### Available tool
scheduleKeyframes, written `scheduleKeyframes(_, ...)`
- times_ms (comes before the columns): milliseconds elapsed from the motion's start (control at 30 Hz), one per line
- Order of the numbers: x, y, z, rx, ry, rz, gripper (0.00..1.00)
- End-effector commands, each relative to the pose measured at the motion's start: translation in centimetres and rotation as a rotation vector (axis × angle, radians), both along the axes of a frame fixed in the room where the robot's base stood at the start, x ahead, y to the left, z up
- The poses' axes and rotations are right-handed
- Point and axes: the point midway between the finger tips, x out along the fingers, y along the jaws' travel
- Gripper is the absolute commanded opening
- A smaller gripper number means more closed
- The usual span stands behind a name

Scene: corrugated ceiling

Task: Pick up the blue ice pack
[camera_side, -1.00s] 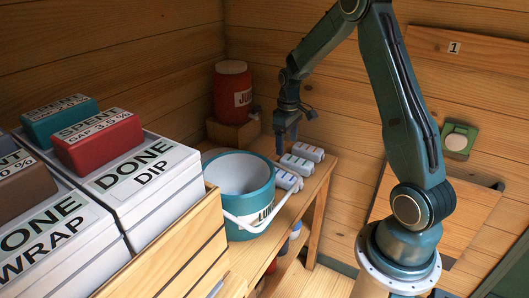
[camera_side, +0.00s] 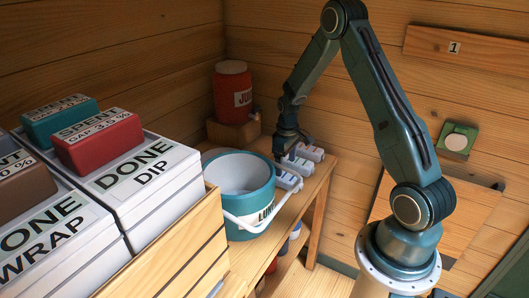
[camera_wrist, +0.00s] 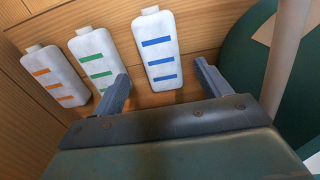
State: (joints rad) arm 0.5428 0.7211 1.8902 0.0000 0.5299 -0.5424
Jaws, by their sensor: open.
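The blue ice pack (camera_wrist: 159,50) is a white flask-shaped pack with a short neck and blue stripes. In the wrist view it lies between and beyond the two fingers of my gripper (camera_wrist: 161,72), which is open and empty. In the side view the blue ice pack (camera_side: 288,179) appears to be the one nearest the teal bucket; its stripes are too small to tell there. My gripper (camera_side: 287,150) hangs low over the row of packs, and partly covers them.
A green-striped pack (camera_wrist: 96,60) and an orange-striped pack (camera_wrist: 55,76) lie to the left in the wrist view. The teal bucket (camera_side: 250,215) with a white handle (camera_wrist: 288,45) stands close on the other side. A red jug (camera_side: 233,92) stands behind on a wooden block.

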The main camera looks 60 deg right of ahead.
Motion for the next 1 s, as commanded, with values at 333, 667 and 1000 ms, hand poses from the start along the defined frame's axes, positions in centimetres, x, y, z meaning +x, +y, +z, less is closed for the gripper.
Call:
scheduleKeyframes(333,0.1,0.1,-3.6,0.001,0.002,0.000,0.76)
scheduleKeyframes(667,0.2,0.1,-4.5,0.000,0.000,0.000,0.76)
scheduleKeyframes(1000,0.2,0.1,-4.5,0.000,0.000,0.000,0.76)
